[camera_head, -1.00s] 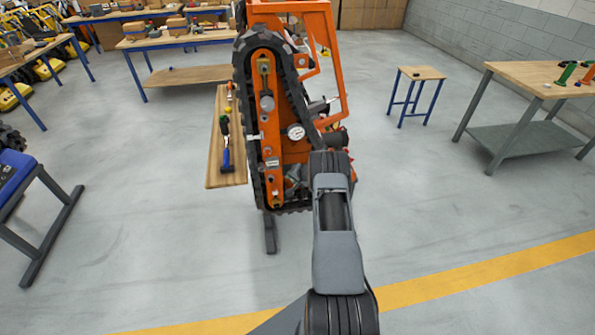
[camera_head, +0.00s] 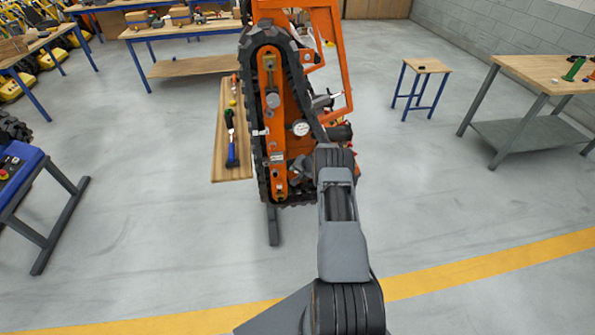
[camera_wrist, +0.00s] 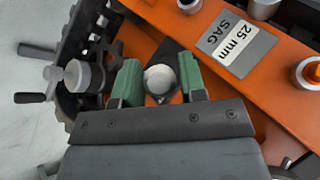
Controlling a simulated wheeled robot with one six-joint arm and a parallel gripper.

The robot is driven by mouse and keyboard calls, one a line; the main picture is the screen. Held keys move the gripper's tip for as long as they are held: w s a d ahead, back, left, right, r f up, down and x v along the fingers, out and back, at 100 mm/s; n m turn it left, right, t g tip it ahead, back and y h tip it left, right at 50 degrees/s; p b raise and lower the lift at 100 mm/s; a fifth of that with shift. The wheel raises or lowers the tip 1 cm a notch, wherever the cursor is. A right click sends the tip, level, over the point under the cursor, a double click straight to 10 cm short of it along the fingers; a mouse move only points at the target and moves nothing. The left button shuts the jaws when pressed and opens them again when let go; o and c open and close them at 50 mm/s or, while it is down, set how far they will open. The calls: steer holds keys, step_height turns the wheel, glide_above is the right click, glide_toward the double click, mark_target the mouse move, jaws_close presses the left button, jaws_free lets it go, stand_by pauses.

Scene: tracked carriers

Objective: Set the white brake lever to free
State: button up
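In the wrist view my gripper (camera_wrist: 160,82) has its two green-padded fingers apart. A round white knob (camera_wrist: 160,78) on a dark plate shows between them, with a small gap on either side. It may be the end of the white brake lever; its shaft and any free marking cannot be made out. The knob belongs to the orange side panel (camera_wrist: 275,85) of the tracked carrier. In the head view the tracked carrier (camera_head: 279,80) stands upright ahead, and my forearm covers part of its lower right. My gripper there is small and hard to make out against the panel.
A dark crank-like handle with a grey hub (camera_wrist: 80,75) sticks out left of the fingers, beside the black track. A "25 mm SAG" plate (camera_wrist: 236,43) is at upper right. A dial gauge (camera_head: 300,128) sits on the carrier. A wooden board (camera_head: 232,172) with tools lies to its left.

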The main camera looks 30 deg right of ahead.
steer(key=shift+o, duration=1.2)
steer(key=shift+r, duration=0.1)
steer(key=b+v, duration=0.1)
steer(key=v, duration=1.2)
steer(key=shift+s+r, duration=0.2)
steer(key=shift+s, duration=0.1)
steer(key=shift+d, duration=0.1)
